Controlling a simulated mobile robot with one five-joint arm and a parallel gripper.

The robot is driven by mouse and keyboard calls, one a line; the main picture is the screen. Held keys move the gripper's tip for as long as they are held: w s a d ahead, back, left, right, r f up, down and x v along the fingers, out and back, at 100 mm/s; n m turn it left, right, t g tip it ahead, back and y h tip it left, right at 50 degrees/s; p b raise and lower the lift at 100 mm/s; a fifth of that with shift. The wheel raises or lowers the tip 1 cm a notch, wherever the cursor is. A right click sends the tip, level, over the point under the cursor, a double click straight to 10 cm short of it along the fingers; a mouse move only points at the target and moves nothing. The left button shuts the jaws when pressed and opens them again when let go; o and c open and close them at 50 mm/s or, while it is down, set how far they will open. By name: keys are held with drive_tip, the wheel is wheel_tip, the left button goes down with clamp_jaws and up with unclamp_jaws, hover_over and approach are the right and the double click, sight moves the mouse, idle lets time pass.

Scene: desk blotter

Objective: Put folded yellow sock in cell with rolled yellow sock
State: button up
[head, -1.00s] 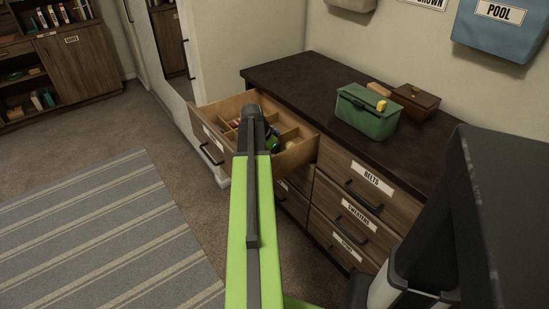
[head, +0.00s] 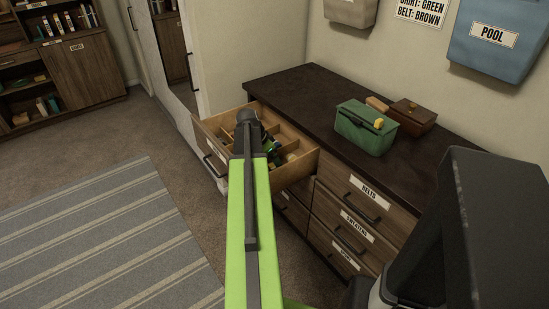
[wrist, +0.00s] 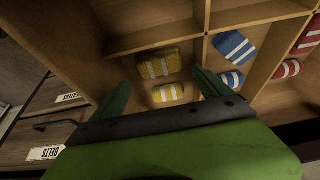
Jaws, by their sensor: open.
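In the wrist view, two yellow socks with white stripes lie close together in one cell of the open drawer: a larger one (wrist: 158,66) and a smaller-looking one (wrist: 167,93) nearer my gripper. I cannot tell for sure which is folded and which is rolled. My gripper (wrist: 161,79) is open, its green fingers to either side of the yellow socks, holding nothing. In the head view, the drawer (head: 217,143) is pulled out, and my arm hides part of its inside.
Wooden dividers (wrist: 157,38) split the drawer. A neighbouring cell holds blue striped socks (wrist: 235,47); red striped socks (wrist: 287,70) lie beyond. On the dresser top (head: 300,88) stand a green box (head: 362,132) and a brown box (head: 412,118).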

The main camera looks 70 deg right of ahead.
drive_tip(key=p+v, duration=0.4)
drive_tip(key=v, duration=0.2)
drive_tip(key=shift+a+r, duration=0.1)
drive_tip(key=shift+r, duration=0.05)
